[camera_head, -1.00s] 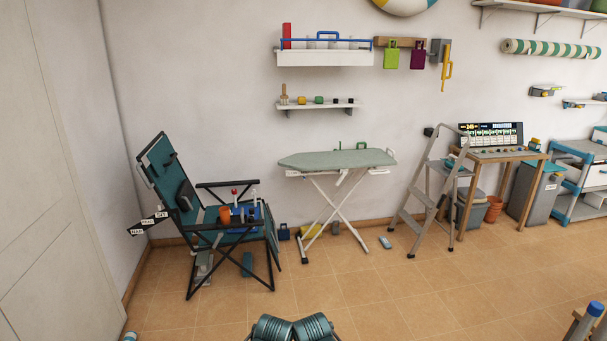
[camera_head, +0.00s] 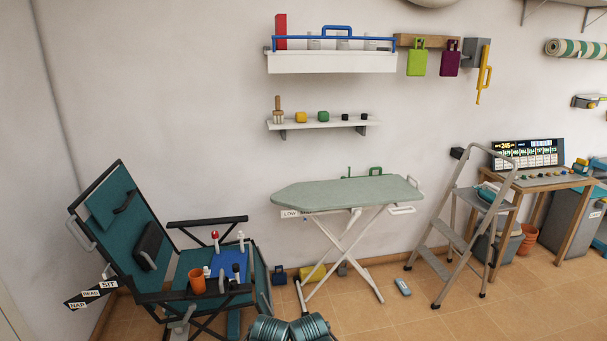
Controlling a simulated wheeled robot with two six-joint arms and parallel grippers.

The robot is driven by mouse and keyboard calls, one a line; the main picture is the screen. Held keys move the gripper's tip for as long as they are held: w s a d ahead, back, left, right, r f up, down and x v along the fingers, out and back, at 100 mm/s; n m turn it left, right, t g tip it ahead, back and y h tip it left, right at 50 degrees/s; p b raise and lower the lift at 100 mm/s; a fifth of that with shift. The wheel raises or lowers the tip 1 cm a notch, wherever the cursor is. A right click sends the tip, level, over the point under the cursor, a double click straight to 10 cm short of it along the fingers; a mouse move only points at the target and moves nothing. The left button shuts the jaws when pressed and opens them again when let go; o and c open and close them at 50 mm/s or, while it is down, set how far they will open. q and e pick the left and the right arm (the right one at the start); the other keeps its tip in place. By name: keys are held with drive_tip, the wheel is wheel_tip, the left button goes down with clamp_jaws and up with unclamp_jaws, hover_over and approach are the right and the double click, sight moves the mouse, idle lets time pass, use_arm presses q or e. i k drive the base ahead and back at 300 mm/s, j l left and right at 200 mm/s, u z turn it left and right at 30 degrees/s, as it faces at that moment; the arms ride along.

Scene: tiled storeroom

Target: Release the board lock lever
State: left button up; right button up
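The ironing board (camera_head: 345,193) has a grey-green top and white crossed legs. It stands open and upright near the back wall, in the middle of the view. A small label reading LOW (camera_head: 289,214) hangs under its left end. A white part (camera_head: 401,210) sits under its right end, and the leg tops show under the middle. I cannot tell which small part is the lock lever. Neither of my grippers is in view. Only two ribbed parts of my own body show at the bottom edge.
A teal folding chair (camera_head: 125,213) carrying a blue tray (camera_head: 229,264) and orange cup (camera_head: 197,280) stands left. A step ladder (camera_head: 447,235) and wooden table (camera_head: 551,184) stand right. A grey-blue object (camera_head: 402,287) lies on the floor. Clear floor (camera_head: 430,318) lies in front.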

sight(358, 214)
drive_tip(key=i, duration=2.5)
